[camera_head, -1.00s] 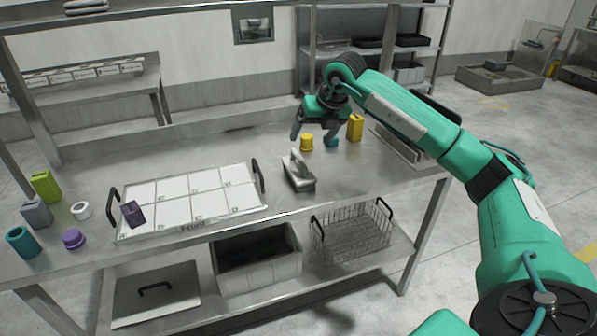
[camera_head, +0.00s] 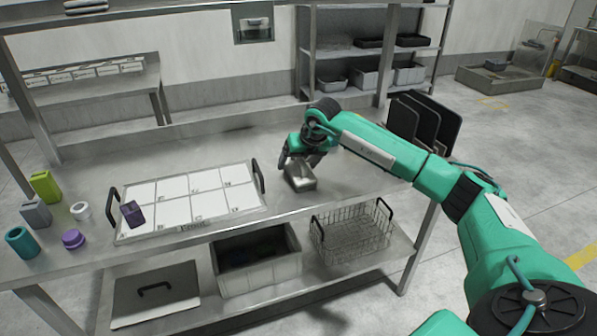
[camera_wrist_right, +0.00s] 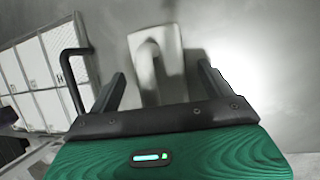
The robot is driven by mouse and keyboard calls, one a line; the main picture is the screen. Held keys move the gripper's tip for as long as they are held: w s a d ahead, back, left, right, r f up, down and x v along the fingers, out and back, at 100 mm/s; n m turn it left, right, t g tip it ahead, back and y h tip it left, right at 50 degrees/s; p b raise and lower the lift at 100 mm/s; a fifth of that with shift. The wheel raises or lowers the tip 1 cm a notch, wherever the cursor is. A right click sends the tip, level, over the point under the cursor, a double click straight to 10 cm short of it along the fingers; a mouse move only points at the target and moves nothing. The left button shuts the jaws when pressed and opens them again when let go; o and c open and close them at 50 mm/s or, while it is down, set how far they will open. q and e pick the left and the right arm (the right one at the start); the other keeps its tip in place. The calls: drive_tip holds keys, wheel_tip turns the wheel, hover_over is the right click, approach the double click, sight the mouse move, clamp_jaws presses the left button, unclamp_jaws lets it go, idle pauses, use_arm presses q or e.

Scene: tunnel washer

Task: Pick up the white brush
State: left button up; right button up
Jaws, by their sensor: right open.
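The white brush (camera_head: 301,182) lies on the steel table right of the labelled tray, its arched handle on top. In the head view my right gripper (camera_head: 297,162) is over it and hides the handle. In the right wrist view the brush (camera_wrist_right: 171,42) shows ahead, its handle between the two dark fingers of my open right gripper (camera_wrist_right: 160,78). I cannot tell how far down the fingers reach beside the handle. My left gripper is not in view.
The tray (camera_head: 190,195) with white labelled cells and black handles lies left of the brush, a purple block (camera_head: 132,214) on it. Several coloured pieces stand at the table's left end. Dark panels (camera_head: 428,120) stand upright behind my arm. A wire basket (camera_head: 352,235) is below.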

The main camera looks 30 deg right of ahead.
drive_tip(key=shift+r, duration=0.1)
drive_tip(key=c, duration=1.2)
drive_tip(key=shift+o, duration=0.2)
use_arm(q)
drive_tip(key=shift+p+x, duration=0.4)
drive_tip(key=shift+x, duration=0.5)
use_arm(e)
wheel_tip(320, 180, up, 20)
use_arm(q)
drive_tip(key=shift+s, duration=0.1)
